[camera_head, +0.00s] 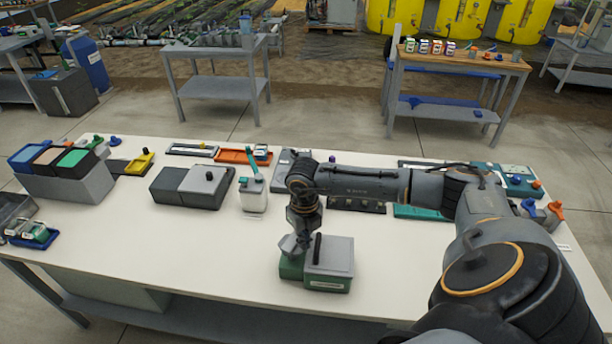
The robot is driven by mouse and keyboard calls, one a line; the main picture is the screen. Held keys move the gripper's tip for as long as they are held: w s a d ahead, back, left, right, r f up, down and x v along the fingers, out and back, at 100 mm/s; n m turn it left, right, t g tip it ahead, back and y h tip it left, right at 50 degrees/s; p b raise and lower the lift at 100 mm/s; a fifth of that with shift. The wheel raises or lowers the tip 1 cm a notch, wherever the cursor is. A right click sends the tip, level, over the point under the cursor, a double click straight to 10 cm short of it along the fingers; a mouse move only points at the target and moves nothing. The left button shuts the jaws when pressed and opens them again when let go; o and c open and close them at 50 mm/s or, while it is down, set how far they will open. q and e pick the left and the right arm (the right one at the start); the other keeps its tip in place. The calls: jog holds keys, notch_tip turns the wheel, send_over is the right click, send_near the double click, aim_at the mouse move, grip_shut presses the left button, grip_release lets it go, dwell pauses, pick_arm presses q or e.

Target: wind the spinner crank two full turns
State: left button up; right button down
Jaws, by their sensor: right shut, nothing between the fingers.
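A small box with a green base and grey top (331,262) stands near the front middle of the table. An upright black handle (317,249) at its left side looks like the spinner crank. My left gripper is not in view.
A white bottle with a green lever (253,192) and a dark grey box with a knob (192,187) stand left of my arm. Colored bins (62,160) are at the far left. The white table (170,245) is clear at front left.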

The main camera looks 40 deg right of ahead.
jog(key=c, duration=2.1)
grip_release()
jog(key=o, duration=0.5)
